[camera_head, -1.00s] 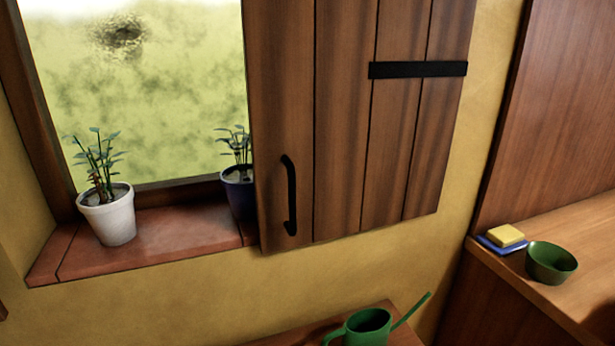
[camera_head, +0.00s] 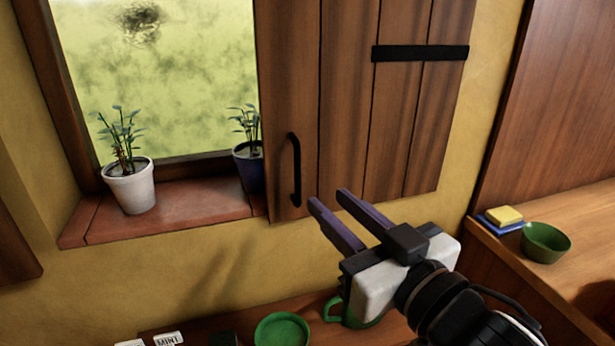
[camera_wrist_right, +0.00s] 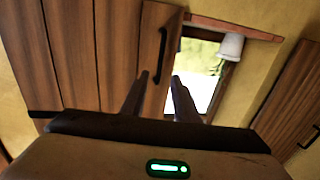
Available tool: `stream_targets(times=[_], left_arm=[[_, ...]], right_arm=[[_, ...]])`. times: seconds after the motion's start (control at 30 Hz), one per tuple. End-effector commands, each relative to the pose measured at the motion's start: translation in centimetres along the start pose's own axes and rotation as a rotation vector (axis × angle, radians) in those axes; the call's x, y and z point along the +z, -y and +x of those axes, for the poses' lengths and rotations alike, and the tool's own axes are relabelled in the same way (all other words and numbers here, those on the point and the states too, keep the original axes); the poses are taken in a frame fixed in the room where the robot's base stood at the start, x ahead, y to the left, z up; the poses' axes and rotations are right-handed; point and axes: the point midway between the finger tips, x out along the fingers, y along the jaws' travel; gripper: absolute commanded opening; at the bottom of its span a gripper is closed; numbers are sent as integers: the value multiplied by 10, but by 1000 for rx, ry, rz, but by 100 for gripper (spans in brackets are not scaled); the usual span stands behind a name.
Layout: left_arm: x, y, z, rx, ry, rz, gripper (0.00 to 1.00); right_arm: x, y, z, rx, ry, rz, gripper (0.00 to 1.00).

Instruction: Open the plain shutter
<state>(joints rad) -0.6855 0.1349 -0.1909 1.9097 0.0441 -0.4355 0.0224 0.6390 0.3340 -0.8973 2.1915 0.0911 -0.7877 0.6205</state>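A brown plank shutter (camera_head: 345,110) with a dark strap (camera_head: 420,53) and a black vertical handle (camera_head: 295,170) hangs at the window's right side, partly covering the blue pot. Part of another wooden shutter (camera_head: 15,245) shows at the left edge; the right wrist view shows it more fully (camera_wrist_right: 290,105), with a dark handle. I cannot tell which one is the plain shutter. My right gripper (camera_head: 327,198) is open and empty, its fingertips just right of and below the first shutter's handle. That handle also shows in the right wrist view (camera_wrist_right: 161,55). My left gripper is out of view.
A white pot (camera_head: 130,190) and a blue pot (camera_head: 250,172) with plants stand on the sill (camera_head: 180,210). A green bowl (camera_head: 545,243) and sponge (camera_head: 504,215) sit right.

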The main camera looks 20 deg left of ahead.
Motion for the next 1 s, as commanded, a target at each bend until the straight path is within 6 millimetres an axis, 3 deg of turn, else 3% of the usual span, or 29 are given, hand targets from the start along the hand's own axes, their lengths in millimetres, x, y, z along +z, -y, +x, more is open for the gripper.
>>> stream_targets(times=[0.5,0.7,0.97,1.0], left_arm=[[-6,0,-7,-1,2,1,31],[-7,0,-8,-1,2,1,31],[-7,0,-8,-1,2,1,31],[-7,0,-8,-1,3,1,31]], right_arm=[[-1,0,84,0,-1,1,28],[0,0,96,0,-2,0,28],[0,0,97,0,-1,1,28],[0,0,96,0,-1,1,21]])
